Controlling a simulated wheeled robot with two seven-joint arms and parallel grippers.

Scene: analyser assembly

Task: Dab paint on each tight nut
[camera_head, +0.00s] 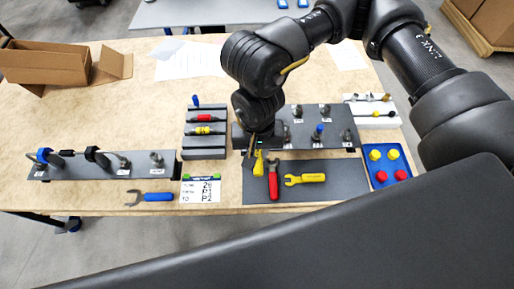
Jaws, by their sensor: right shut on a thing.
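My right gripper (254,150) points down over the middle of the table, at the left end of the back right panel (345,146). It is shut on a yellow thing (259,165), perhaps a paint marker, largely hidden by the gripper. The panel carries several labelled metal fittings, one with a blue part (318,131); individual nuts are too small to tell tight from loose. My wrist hides part of this panel. A grey left panel (105,171) carries more fittings, pipes and black and blue rings. My left gripper is out of view.
A grey rack (205,142) holds red and yellow tools. Red (273,182) and yellow (306,179) tools lie on a dark mat (335,190). A blue wrench (157,197), a label card (201,191) and a blue tray (390,185) of caps are near the front. A cardboard box (45,65) stands back left.

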